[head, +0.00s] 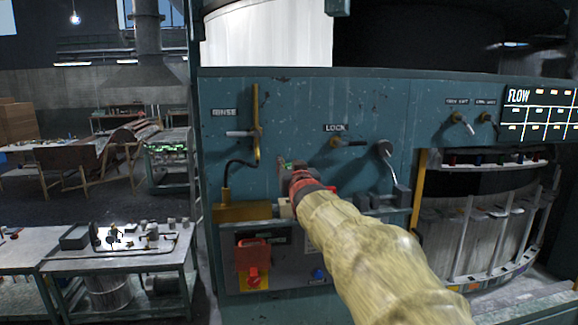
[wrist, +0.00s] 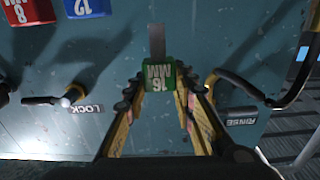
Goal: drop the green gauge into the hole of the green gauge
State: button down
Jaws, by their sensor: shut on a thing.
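The green gauge (wrist: 157,76) shows in the wrist view as a green block with upside-down white lettering that looks like "16 MM", and a grey stem beyond it. My gripper (wrist: 160,92) is shut on it, one finger on each side. In the head view my gripper (head: 288,168) is in front of the teal panel, between the rinse and lock fittings, with a small bit of green at its tip. A red gauge (wrist: 28,10) and a blue gauge (wrist: 87,7) are at the wrist view's upper left. I cannot make out the green gauge's hole in either view.
The teal panel (head: 300,95) carries a rinse lever (head: 256,125), a lock handle (head: 348,143) and a black-hosed brass box (head: 240,212). A ledge with dark blocks (head: 380,200) runs below. A red switch (head: 252,257) is lower left. A curved rack (head: 490,220) stands at right.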

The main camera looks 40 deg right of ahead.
jog(key=shift+f+b, duration=1.2)
jog(key=shift+f, duration=0.4)
jog(key=shift+b, duration=0.65)
dwell(0.6)
jog(key=shift+f+b, duration=2.25)
jog(key=shift+f, duration=0.1)
jog(key=c, duration=1.4)
grip_release()
jog(key=shift+s, duration=0.1)
jog(key=v, duration=1.2)
